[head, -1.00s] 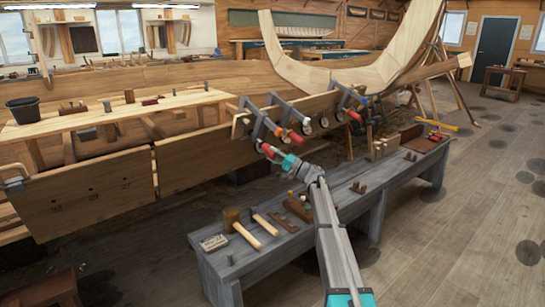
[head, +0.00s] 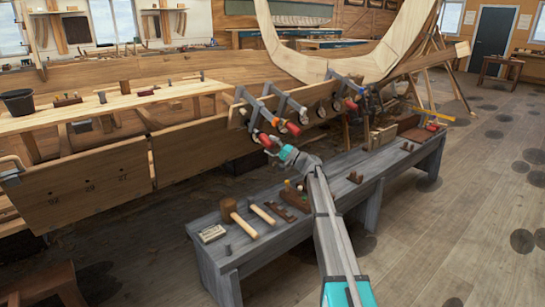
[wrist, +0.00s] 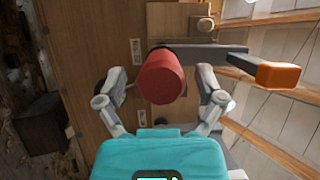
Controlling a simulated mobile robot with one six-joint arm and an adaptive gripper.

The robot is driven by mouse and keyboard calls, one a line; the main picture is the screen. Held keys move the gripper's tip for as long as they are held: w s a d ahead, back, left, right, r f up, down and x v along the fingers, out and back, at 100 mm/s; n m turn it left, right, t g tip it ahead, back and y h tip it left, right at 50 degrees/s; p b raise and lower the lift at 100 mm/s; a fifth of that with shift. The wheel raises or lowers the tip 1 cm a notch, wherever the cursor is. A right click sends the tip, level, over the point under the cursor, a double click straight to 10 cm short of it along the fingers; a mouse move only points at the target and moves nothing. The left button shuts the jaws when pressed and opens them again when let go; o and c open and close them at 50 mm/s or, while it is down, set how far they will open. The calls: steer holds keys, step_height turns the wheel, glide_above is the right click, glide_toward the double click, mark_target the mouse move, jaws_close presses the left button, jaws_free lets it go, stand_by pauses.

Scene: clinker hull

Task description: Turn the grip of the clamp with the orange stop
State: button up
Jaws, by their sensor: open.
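The clamp with the orange stop (wrist: 280,75) is close ahead in the wrist view; its dark bar runs left from the stop. Its red cylindrical grip (wrist: 160,78) points toward the camera. My gripper (wrist: 160,88) is open, with one finger on each side of this grip and gaps visible at both sides. In the head view my gripper (head: 279,150) is at the lower end of the leftmost red grip (head: 264,140) in the row of clamps on the hull plank. The fingertips are too small to make out there.
Other clamps (head: 293,108) sit close to the right along the plank. A grey bench (head: 225,252) below holds a mallet (head: 229,208) and other tools. The wooden floor (head: 450,230) to the right of the bench is clear.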

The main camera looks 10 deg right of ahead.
steer(key=shift+r+n, duration=0.1)
steer(key=shift+n, duration=0.2)
steer(key=shift+r+n+h+p, duration=0.1)
steer(key=shift+n+h+p, duration=0.7)
steer(key=shift+n+p, duration=0.25)
steer(key=n+h+p, duration=0.2)
steer(key=n, duration=0.1)
steer(key=shift+s+t, duration=0.1)
steer(key=shift+t, duration=0.3)
steer(key=n+t+h+p, duration=0.2)
steer(key=n+h, duration=0.1)
steer(key=shift+n+h, duration=0.35)
steer(key=shift+h, duration=0.05)
steer(key=shift+s+d, duration=0.15)
steer(key=shift+s, duration=0.1)
steer(key=v, duration=1.3)
steer(key=s+a+r+g+h+p, duration=0.2)
steer(key=s+a+p, duration=0.4)
steer(key=s+p, duration=0.3)
steer(key=s+a+r+m+g+h+p, duration=0.1)
steer(key=s+a+r+g+h+p, duration=0.1)
steer(key=s+a+g+p, duration=0.4)
steer(key=shift+s+r+g+p, duration=0.7)
steer(key=shift+s+r+p, duration=0.2)
steer(key=shift+s+p, duration=1.5)
